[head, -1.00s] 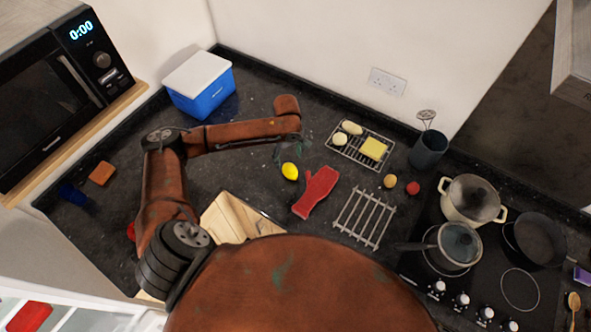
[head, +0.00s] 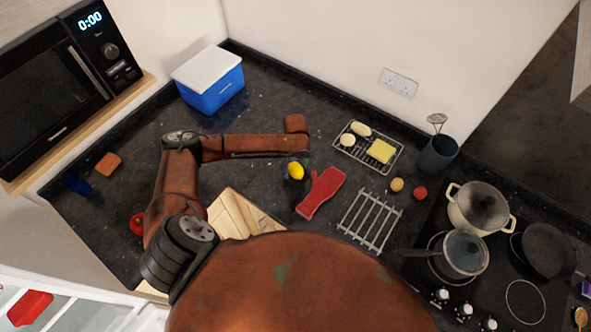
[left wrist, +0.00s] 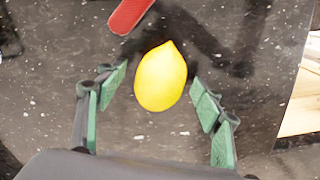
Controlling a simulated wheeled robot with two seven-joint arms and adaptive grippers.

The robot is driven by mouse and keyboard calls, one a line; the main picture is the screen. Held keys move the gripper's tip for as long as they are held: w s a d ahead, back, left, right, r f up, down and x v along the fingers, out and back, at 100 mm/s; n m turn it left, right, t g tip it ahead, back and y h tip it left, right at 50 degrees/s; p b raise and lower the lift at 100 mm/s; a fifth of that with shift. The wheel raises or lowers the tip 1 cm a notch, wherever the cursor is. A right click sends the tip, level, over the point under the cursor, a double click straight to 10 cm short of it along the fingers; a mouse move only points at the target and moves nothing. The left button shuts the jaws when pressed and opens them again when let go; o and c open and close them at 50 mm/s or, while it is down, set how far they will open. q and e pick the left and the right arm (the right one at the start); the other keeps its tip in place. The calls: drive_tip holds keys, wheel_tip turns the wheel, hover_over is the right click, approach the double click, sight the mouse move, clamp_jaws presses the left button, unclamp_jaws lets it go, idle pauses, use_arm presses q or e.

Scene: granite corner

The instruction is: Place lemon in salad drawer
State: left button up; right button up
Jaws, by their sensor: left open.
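The yellow lemon (head: 295,171) lies on the dark speckled worktop, just left of a red oven mitt. In the left wrist view, the lemon (left wrist: 161,77) sits between the green-padded fingertips of my left gripper (left wrist: 160,88), with a gap on each side. My left gripper is open and holds nothing. In the head view its fingers are small and dark around the lemon, below the end of my left arm. A pale, glassy open compartment with a red item (head: 30,308) shows at the lower left; I cannot tell whether it is the salad drawer. My right gripper is out of view.
The red mitt (head: 321,193) and metal rack (head: 370,221) lie right of the lemon. A wooden board (head: 238,214) is nearer me. A blue cool box (head: 212,94) stands behind. Pots (head: 463,253) stand on the hob at right. The left worktop has free room.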

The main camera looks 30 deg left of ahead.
use_arm(q)
drive_tip(key=c, duration=1.3)
drive_tip(key=shift+r, duration=0.15)
